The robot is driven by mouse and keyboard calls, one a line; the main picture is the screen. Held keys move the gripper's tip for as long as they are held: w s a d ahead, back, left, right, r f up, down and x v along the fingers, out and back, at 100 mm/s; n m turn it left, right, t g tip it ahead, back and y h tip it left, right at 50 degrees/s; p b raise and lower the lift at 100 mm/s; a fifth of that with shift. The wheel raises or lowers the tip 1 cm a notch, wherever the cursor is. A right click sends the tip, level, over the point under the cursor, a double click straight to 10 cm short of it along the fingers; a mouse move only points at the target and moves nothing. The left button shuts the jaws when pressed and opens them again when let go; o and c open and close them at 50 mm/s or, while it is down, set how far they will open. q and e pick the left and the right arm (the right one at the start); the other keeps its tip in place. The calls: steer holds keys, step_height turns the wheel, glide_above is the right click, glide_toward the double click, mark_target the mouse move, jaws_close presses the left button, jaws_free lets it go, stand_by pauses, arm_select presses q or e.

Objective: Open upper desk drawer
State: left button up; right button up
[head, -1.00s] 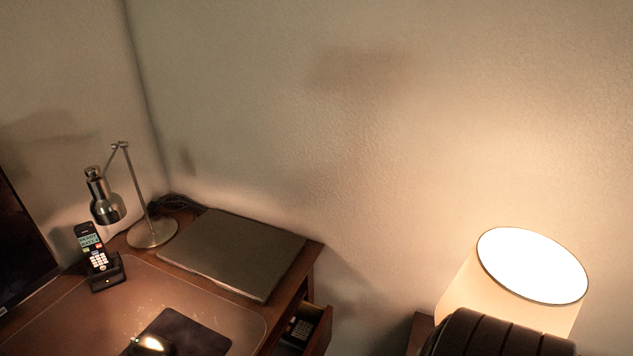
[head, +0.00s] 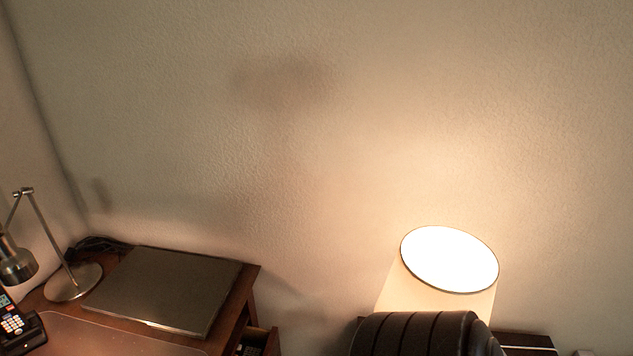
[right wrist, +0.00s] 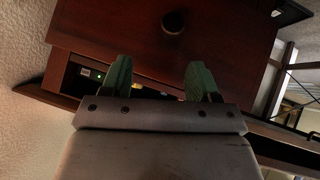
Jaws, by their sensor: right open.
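The desk drawer (head: 265,341) stands partly pulled out at the desk's right side in the head view, cut off by the bottom edge. A dark handset lies inside it, only partly visible. In the right wrist view, a reddish-brown wooden front (right wrist: 110,35) with a dark round knob (right wrist: 172,22) fills the upper part. Below that front an opening shows small things inside. My right gripper (right wrist: 158,78) is open, its two green fingers apart and nothing between them. The fingers overlap the front's lower edge; I cannot tell whether they touch it. My left gripper is out of view.
The desk (head: 232,318) carries a closed grey laptop (head: 168,288), a metal desk lamp (head: 72,282) and a cordless phone (head: 14,322) at the left. A lit shaded lamp (head: 440,285) stands right of the desk. A textured wall (head: 330,130) closes off the back.

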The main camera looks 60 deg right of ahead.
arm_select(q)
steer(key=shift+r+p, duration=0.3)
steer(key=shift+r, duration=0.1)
arm_select(e)
steer(key=s+d+r, duration=0.1)
steer(key=s+r, duration=0.3)
steer(key=s, duration=0.3)
steer(key=shift+d, duration=0.3)
